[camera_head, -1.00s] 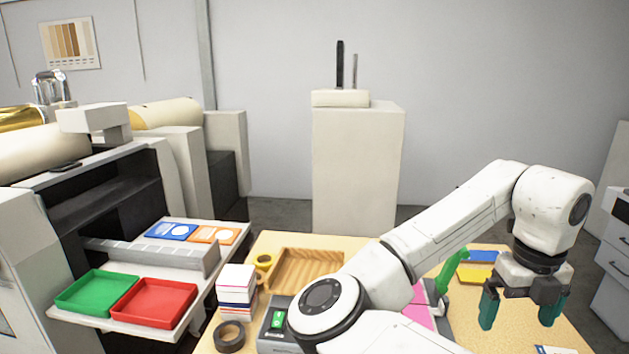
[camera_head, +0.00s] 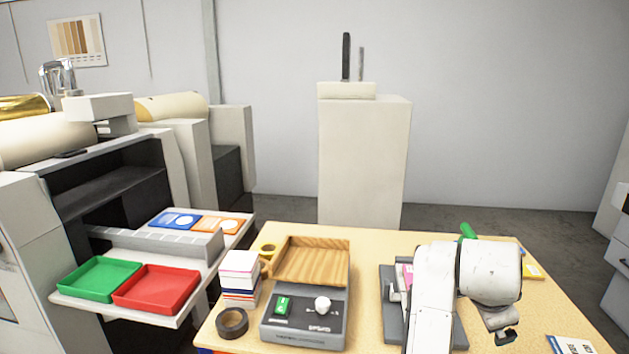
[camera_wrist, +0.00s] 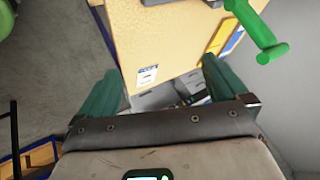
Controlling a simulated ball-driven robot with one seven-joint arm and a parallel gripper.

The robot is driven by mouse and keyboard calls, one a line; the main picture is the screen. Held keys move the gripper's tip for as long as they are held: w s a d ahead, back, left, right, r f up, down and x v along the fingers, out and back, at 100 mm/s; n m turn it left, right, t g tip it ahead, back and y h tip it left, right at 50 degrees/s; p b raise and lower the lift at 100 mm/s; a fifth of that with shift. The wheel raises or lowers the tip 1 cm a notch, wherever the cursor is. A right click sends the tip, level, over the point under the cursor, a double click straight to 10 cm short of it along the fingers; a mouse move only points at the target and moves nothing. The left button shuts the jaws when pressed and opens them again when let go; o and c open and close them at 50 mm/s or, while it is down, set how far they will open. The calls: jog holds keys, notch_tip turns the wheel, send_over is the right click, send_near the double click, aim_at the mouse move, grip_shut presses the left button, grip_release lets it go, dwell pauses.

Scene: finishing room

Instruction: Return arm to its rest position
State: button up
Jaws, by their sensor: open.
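My gripper (camera_wrist: 161,68) shows in the wrist view with its two green fingers wide apart and nothing between them. Beyond the fingers are the wooden tabletop (camera_wrist: 160,30), its edge and the floor. In the head view my white arm is folded over the right part of the table (camera_head: 375,243), in front of a grey device with a green handle (camera_head: 467,231). Only a small part of the gripper end shows below the wrist there; the fingers are hidden. The green handle also shows in the wrist view (camera_wrist: 255,30), right of the fingers and apart from them.
A control box (camera_head: 305,325), a wooden tray (camera_head: 318,240), a tape roll (camera_head: 232,322) and a card stack (camera_head: 239,275) stand on the table's left. Green (camera_head: 98,279) and red (camera_head: 157,289) trays lie on the machine shelf. A leaflet (camera_head: 570,344) lies front right.

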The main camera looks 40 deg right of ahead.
jog(key=w+a+f+n+t+b, duration=0.25)
jog(key=a+f+n, duration=0.35)
jog(key=f+n, duration=0.4)
jog(key=s+a+f+n+g+y+b, duration=0.1)
jog(key=s+a+f+n+y, duration=0.2)
jog(key=a+f+n, duration=0.4)
jog(key=s+a+f+n+g+y+b, duration=0.1)
jog(key=s+a+f+n+y, duration=0.3)
jog(key=a+f+n, duration=0.4)
jog(key=s+a+f, duration=0.1)
jog(key=a+f, duration=0.4)
jog(key=a, duration=0.2)
jog(key=shift+s+a, duration=0.4)
